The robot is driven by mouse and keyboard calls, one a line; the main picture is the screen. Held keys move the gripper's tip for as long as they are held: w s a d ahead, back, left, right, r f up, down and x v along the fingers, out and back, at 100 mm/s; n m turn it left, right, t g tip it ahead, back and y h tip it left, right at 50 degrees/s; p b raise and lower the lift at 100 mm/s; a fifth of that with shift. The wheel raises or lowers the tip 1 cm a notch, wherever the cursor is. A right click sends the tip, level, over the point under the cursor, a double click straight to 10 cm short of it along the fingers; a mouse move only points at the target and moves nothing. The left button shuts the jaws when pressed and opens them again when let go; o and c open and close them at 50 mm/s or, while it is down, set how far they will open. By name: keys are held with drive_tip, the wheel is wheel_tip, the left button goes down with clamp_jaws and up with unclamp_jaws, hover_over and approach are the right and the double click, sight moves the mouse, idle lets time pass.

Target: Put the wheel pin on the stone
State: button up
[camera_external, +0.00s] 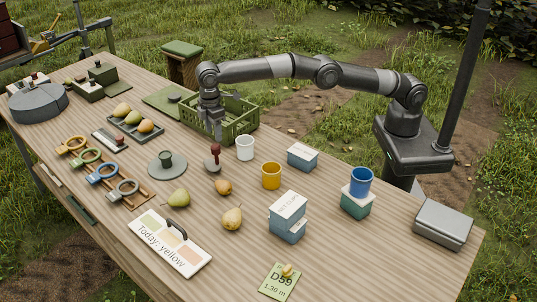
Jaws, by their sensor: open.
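My gripper (213,128) points down over the table, in front of the green crate, open, with nothing seen between its fingers. A small upright piece with a dark red knob (214,151) stands on a small grey round base just below and in front of it, apart from the fingertips as far as I can tell. A grey disc (153,168) with a dark green peg (165,158) lies to its left. I cannot tell for sure which piece is the wheel pin, or which grey piece is the stone. A large grey round block (38,105) stands at the far left.
The green crate (240,128) stands behind my gripper. A white cup (245,148), yellow cup (271,176) and boxes (288,222) stand to the right. Loose pears (178,198) lie in front. Ring-handled tools (100,174) lie left. The front right of the table has bare room.

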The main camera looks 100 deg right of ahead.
drive_tip(key=shift+r, duration=0.85)
drive_tip(key=s+d+r+m+t, duration=0.1)
drive_tip(key=s+d+r, duration=0.5)
drive_tip(key=s+r, duration=0.45)
drive_tip(key=s+d+r+m+t, duration=0.2)
drive_tip(key=s+d+r, duration=0.3)
drive_tip(key=s+r, duration=0.6)
drive_tip(key=s+d+m+t, duration=0.1)
drive_tip(key=s+d, duration=0.3)
drive_tip(key=s, duration=1.2)
drive_tip(key=s+d+f+m, duration=0.1)
drive_tip(key=s+f, duration=0.3)
drive_tip(key=s, duration=0.4)
drive_tip(key=s+d+f+m+t, duration=0.1)
drive_tip(key=s+f, duration=0.4)
drive_tip(key=s, duration=0.3)
drive_tip(key=shift+s+d+t, duration=0.2)
drive_tip(key=shift+d+t, duration=0.1)
drive_tip(key=shift+d, duration=0.05)
